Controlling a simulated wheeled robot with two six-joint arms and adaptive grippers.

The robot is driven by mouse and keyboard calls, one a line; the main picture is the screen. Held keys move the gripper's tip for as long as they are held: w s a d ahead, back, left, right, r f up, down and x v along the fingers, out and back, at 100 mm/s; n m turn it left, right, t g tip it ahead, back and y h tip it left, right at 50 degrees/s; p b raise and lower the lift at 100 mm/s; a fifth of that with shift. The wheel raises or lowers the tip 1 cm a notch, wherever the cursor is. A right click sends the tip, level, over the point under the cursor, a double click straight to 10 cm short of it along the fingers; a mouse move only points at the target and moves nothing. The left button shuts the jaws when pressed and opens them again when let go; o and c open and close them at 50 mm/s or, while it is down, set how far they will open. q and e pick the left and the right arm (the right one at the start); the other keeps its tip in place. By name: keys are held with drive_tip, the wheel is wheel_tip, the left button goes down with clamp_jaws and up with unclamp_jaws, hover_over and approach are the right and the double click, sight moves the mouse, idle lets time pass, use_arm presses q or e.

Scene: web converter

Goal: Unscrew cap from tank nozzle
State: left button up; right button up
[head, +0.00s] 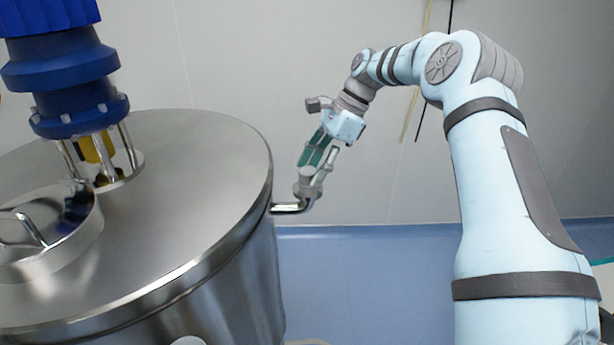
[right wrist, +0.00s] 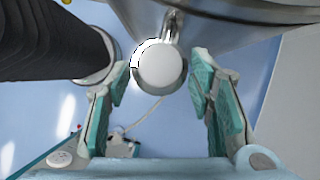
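The steel tank (head: 190,180) fills the left of the head view. Its bent nozzle (head: 288,207) sticks out from the right side and carries a round grey cap (head: 307,174) at its end. In the right wrist view the cap (right wrist: 159,66) is a pale disc at the end of the nozzle (right wrist: 172,24). My right gripper (head: 314,168) points down at the cap. Its teal-padded fingers (right wrist: 160,76) are open on either side of the cap, with a visible gap to each side. My left gripper is out of view.
A blue motor unit (head: 65,75) on steel posts stands on the tank lid, with a round hatch (head: 50,235) in front of it. A pale wall (head: 360,190) is behind. The blue floor right of the tank looks clear.

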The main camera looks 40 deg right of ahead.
drive_tip(key=shift+a+f+m+t+b, duration=0.25)
drive_tip(key=shift+m+b, duration=0.35)
drive_tip(key=shift+b, duration=0.6)
drive_tip(key=shift+s+d+r+m+t+h+b, duration=0.15)
drive_tip(key=shift+m+t+h+b, duration=0.25)
drive_tip(key=shift+m+b, duration=0.5)
drive_tip(key=shift+r, duration=0.1)
drive_tip(key=m+b, duration=0.1)
drive_tip(key=m+t+b, duration=0.1)
drive_tip(key=b, duration=0.1)
drive_tip(key=shift+s+f+h, duration=0.1)
drive_tip(key=shift+f+h, duration=0.1)
drive_tip(key=shift+h, duration=0.2)
drive_tip(key=shift+s+a+r+m+b, duration=0.1)
drive_tip(key=shift+a+m+b, duration=0.1)
drive_tip(key=shift+m+b, duration=0.2)
drive_tip(key=shift+r, duration=0.1)
